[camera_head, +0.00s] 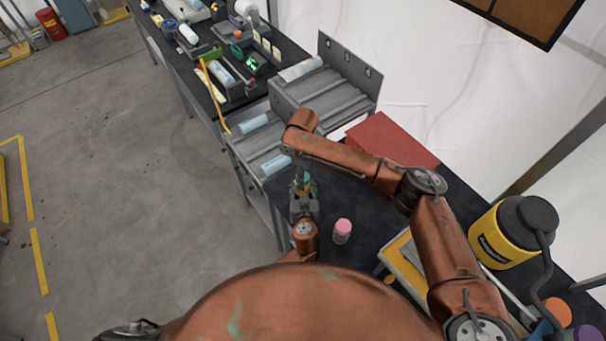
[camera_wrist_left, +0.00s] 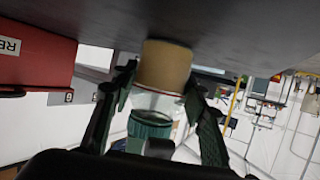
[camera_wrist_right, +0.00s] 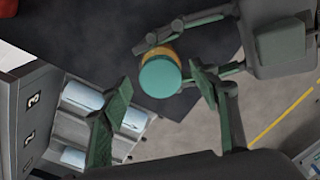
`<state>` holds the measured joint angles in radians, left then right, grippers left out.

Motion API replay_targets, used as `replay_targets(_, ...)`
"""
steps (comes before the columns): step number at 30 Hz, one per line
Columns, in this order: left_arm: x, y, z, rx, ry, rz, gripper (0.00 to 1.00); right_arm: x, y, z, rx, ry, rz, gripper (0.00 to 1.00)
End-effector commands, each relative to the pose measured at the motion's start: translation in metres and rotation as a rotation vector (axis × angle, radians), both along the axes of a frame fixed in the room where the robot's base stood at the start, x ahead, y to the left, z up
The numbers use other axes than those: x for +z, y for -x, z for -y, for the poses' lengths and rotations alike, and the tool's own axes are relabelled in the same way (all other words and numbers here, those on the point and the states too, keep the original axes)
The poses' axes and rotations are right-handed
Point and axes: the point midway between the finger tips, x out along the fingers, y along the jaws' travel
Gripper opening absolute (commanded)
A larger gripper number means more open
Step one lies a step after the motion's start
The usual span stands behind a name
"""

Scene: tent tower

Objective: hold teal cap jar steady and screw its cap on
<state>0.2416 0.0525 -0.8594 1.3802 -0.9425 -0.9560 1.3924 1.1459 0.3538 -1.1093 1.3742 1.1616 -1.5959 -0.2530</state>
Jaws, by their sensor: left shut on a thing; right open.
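The teal cap jar (camera_wrist_left: 165,66) has tan contents and clear upper walls. In the left wrist view, which is upside down, it stands close to the dark table between my left fingers. My left gripper (camera_head: 304,200) is shut on the jar. The teal cap (camera_wrist_right: 160,76) sits at the jar's mouth, also visible in the left wrist view (camera_wrist_left: 150,124); I cannot tell how tight it is. My right gripper (camera_wrist_right: 163,90) is open above the jar, one finger on either side of the cap with gaps showing. In the head view the jar is mostly hidden by both grippers.
A pink-capped jar (camera_head: 343,229) stands just right of my left gripper. A red box (camera_head: 392,139), a yellow canister (camera_head: 504,232) and a yellow-edged tray (camera_head: 405,262) lie further right. A numbered grey rack (camera_head: 325,88) with pale cylinders stands behind.

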Motion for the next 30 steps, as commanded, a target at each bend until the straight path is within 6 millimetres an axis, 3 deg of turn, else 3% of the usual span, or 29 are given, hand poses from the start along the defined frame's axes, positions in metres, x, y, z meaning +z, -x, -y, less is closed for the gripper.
replay_targets(10, 0.0, 0.0, 0.0, 0.0, 0.0, 0.0, 0.0, 0.011, -0.001, 0.0, 0.0, -0.001, 0.001, 0.56)
replay_targets(24, 0.0, 0.0, 0.0, 0.0, 0.0, 0.0, 0.0, 0.101, -0.001, 0.0, 0.001, -0.001, 0.001, 0.56)
replay_targets(30, 0.0, 0.0, 0.0, 0.0, 0.0, 0.0, 0.0, 0.118, 0.0, 0.0, 0.0, 0.001, 0.0, 0.56)
